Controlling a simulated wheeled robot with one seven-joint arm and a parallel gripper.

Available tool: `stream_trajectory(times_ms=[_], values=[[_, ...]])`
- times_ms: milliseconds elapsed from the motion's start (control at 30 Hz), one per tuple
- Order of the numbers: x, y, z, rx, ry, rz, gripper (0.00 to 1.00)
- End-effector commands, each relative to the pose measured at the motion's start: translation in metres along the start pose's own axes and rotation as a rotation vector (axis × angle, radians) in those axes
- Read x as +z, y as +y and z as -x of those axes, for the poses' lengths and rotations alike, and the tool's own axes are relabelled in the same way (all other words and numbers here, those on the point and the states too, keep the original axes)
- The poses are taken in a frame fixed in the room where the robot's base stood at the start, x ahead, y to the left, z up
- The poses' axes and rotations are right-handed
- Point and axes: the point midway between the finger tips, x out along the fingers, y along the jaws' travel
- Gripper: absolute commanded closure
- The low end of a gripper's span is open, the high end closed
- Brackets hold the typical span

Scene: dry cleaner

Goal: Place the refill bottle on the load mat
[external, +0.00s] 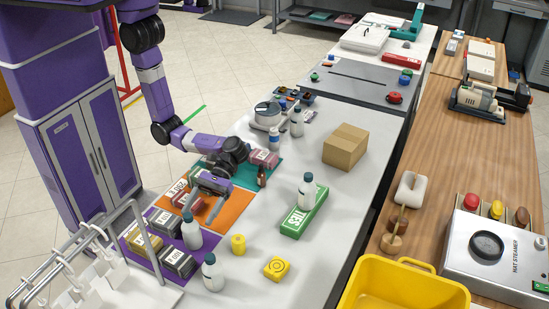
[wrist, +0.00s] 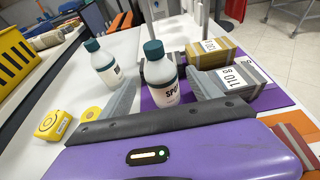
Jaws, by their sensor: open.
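A white bottle with a teal cap (external: 192,234) stands upright at the edge of the purple mat (external: 135,236). In the wrist view this bottle (wrist: 162,88) has a label starting "SPO". A similar white bottle (external: 212,275) stands nearer the table's front, left of it in the wrist view (wrist: 104,64). I cannot tell which one is the refill bottle, or which mat is the load mat. My gripper (external: 205,203) is open and empty over the orange mat (external: 234,206). Its fingers point at the "SPO" bottle, which shows between them in the wrist view.
Tagged bundles (external: 178,262) lie on the purple mat. Another capped bottle (external: 307,192) stands at a green box (external: 299,220). A yellow cylinder (external: 238,245) and yellow tape-like case (external: 276,268) lie nearby. A white rack (external: 90,265) borders the left; a cardboard box (external: 345,147) sits farther back.

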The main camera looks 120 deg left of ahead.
Motion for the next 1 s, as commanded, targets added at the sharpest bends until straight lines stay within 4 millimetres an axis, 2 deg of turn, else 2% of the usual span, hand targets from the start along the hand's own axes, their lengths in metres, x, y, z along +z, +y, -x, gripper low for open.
stream_trajectory(times_ms=[100, 300, 1000], values=[[0.000, 0.001, 0.019, 0.002, -0.001, 0.000, 0.27], [0.000, 0.000, 0.035, 0.000, -0.001, -0.001, 0.27], [0.000, 0.000, 0.036, -0.001, 0.000, -0.013, 0.27]])
